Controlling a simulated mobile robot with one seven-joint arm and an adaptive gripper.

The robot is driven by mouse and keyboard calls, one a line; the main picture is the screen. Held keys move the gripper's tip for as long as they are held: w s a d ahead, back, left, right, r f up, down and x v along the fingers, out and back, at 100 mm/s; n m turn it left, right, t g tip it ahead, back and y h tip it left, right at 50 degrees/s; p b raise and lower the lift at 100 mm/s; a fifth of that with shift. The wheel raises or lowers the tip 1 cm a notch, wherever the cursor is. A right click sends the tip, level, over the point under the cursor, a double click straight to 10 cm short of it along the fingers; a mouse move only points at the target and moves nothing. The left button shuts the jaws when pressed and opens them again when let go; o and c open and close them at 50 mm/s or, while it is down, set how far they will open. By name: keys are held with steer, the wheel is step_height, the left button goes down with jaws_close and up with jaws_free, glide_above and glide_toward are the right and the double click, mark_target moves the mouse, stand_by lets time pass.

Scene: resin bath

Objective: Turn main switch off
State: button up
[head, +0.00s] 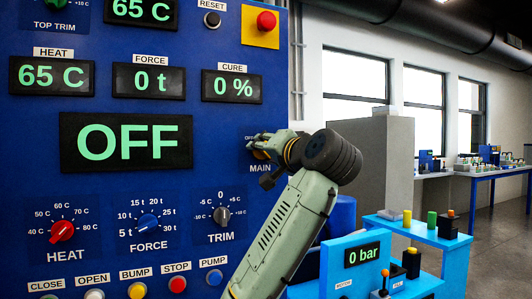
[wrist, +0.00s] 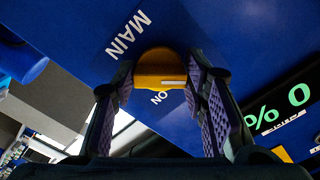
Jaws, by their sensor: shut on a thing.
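The main switch is a yellow-orange knob (wrist: 160,68) on the blue panel (head: 215,120). In the wrist view it sits between the two fingers of my gripper (wrist: 160,88), which are shut on its sides. A short white mark shows on the knob's near edge. The MAIN label (wrist: 128,32) is beside it, and an ON label (wrist: 160,97) shows under it. In the head view my gripper (head: 262,148) is at the panel's right side and hides most of the knob. An OFF label (head: 249,138) shows at its upper left. The large display (head: 126,142) reads OFF.
A red button on a yellow plate (head: 265,22) is above my gripper. The TRIM knob (head: 222,217) and several push buttons are lower on the panel. A blue unit with a 0 bar display (head: 366,256) stands to the right, near my arm.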

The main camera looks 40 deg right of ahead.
steer(key=shift+f, duration=0.15)
steer(key=o, duration=1.2)
steer(key=shift+c, duration=0.2)
steer(key=v, duration=1.2)
